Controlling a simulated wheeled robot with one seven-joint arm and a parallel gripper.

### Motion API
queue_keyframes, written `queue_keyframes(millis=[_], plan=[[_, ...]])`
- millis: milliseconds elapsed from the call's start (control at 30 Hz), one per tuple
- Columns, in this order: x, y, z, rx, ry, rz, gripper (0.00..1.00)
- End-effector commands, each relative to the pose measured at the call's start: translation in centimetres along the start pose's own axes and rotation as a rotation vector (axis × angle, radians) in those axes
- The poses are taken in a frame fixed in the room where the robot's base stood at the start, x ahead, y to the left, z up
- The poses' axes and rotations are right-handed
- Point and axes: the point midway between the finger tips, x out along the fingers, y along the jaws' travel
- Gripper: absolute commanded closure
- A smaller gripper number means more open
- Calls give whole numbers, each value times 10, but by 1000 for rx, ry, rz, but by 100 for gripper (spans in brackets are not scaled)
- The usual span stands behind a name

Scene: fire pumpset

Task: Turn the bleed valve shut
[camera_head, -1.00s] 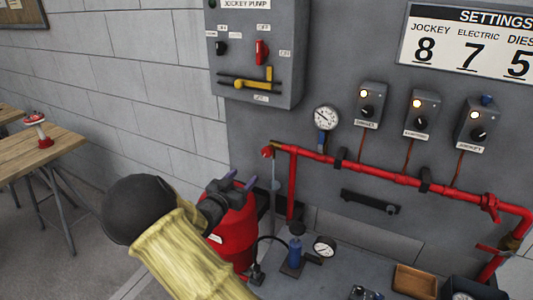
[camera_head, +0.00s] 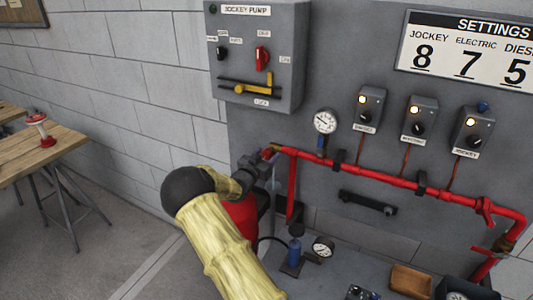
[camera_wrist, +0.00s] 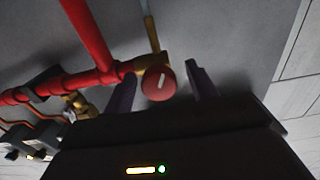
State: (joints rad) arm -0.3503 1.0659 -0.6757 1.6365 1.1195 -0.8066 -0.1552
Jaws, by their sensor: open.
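The bleed valve is a round red knob (camera_wrist: 158,83) with a pale mark on its face, on a brass fitting at the end of the red pipe. My gripper (camera_wrist: 162,88) is open, its two purple fingers on either side of the knob with a gap visible at the right finger. I cannot tell how deep the fingertips reach. In the head view my gripper (camera_head: 264,161) is at the left end of the pipe, mostly hiding the knob.
The red pipe (camera_head: 385,178) runs right along the grey panel. A pressure gauge (camera_head: 325,122) sits above it and a grey control box (camera_head: 256,55) higher up. A red cylinder (camera_head: 241,214) stands partly behind my arm. A wooden table (camera_head: 40,150) is at left.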

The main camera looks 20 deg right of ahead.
Motion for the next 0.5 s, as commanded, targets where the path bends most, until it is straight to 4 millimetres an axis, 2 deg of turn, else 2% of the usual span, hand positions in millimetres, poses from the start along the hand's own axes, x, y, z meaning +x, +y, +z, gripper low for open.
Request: queue_keyframes(millis=[100,333,367,500], plan=[[7,1,0,-1,0,2,43],[8,2,0,0,0,3,43],[8,2,0,-1,0,3,45],[8,2,0,-1,0,2,72]])
